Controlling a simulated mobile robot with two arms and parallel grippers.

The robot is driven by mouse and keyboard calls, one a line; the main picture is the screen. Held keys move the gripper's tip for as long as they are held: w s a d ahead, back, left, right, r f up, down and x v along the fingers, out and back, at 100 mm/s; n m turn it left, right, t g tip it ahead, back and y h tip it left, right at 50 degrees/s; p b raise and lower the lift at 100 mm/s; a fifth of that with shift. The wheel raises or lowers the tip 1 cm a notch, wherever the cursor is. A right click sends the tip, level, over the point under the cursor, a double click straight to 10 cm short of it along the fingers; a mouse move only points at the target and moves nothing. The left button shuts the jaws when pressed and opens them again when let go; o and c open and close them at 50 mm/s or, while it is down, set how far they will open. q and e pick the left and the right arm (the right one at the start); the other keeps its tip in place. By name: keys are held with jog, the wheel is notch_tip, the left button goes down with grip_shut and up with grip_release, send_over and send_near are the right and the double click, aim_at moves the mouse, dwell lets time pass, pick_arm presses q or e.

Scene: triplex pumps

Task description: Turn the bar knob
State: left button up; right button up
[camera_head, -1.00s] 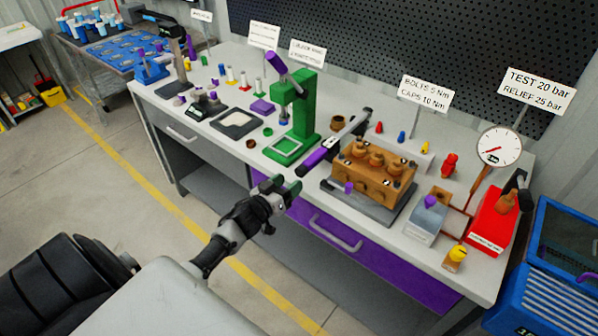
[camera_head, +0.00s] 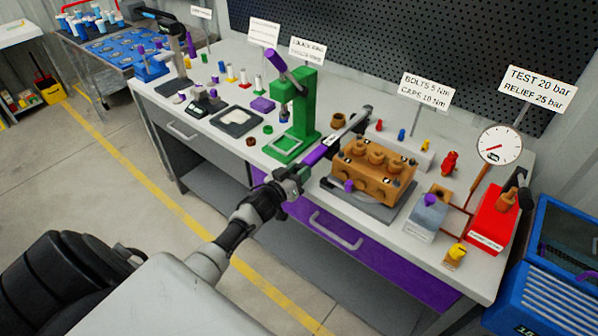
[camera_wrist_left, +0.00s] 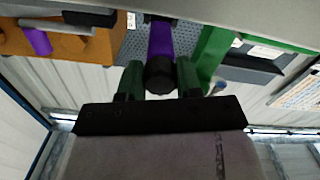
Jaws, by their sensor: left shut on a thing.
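My left gripper (camera_head: 292,177) is at the near end of this handle. In the left wrist view, the green fingers of the gripper (camera_wrist_left: 159,70) stand on both sides of the handle's black end cap, with the purple handle (camera_wrist_left: 161,42) beyond. The gripper is shut on it. A small purple knob (camera_head: 349,186) sticks out of the block's front. I cannot tell which part is the bar knob. My right gripper is not in view.
A green press (camera_head: 304,110) stands close to the left of the handle. A round gauge (camera_head: 499,145), a red box (camera_head: 490,228) and a grey block (camera_head: 428,222) stand to the right. The purple drawer (camera_head: 380,255) is below the bench edge.

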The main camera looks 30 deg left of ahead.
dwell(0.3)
pick_arm(q)
jog(key=m+b, duration=0.1)
jog(key=m, duration=0.3)
jog(key=shift+a, duration=0.1)
jog(key=m+b, duration=0.1)
jog(key=m, duration=0.3)
jog(key=shift+f+b, duration=0.1)
jog(key=shift+b, duration=0.25)
jog(key=m+b, duration=0.1)
jog(key=m, duration=0.3)
jog(key=shift+m+b, duration=0.3)
jog(key=shift+m, duration=0.1)
jog(key=shift+a+m+b, duration=0.1)
jog(key=shift+m+b, duration=0.4)
jog(key=shift+m, duration=0.9)
jog(key=o, duration=0.9)
